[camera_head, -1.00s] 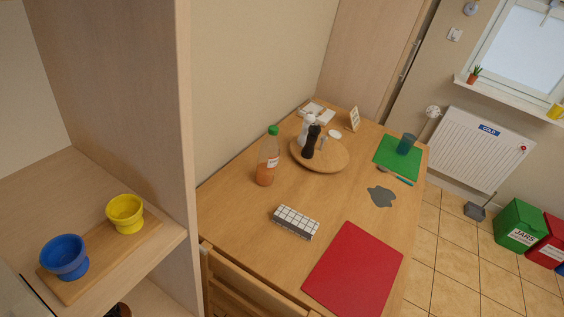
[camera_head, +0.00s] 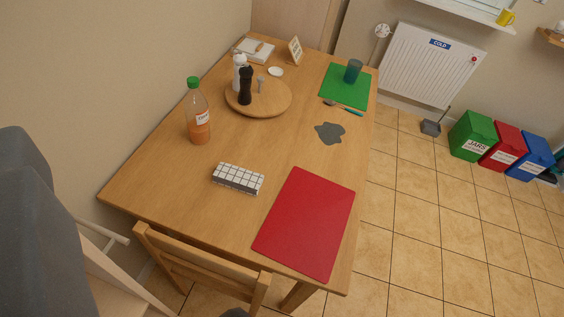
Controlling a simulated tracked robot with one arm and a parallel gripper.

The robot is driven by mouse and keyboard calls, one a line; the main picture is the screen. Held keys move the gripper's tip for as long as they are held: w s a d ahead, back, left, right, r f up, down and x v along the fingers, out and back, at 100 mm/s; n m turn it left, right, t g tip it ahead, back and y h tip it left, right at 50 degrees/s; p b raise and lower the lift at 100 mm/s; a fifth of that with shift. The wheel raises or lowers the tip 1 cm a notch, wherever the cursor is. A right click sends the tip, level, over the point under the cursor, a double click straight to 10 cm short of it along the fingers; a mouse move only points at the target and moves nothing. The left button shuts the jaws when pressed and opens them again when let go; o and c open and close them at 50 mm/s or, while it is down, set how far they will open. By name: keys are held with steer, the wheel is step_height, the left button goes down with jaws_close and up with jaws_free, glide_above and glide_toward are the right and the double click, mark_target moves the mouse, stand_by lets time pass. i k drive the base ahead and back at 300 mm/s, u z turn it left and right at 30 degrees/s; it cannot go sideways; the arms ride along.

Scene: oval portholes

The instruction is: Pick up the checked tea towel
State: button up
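The checked tea towel (camera_head: 238,178), white with dark grid lines, lies folded into a thick oblong block on the wooden table (camera_head: 190,180). It is near the table's front side, left of the red mat (camera_head: 306,222) and apart from it. Nothing lies on top of it.
A bottle (camera_head: 198,112) stands behind the towel to the left. A round board (camera_head: 275,104) with shakers is farther back. A grey spill (camera_head: 330,132) and green mat (camera_head: 338,92) lie right. A chair (camera_head: 200,262) stands at the front edge. A large grey shape (camera_head: 40,220) fills the left.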

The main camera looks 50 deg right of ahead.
mark_target(226, 174)
steer(key=z, duration=0.65)
steer(key=i, duration=0.85)
steer(key=z, duration=0.1)
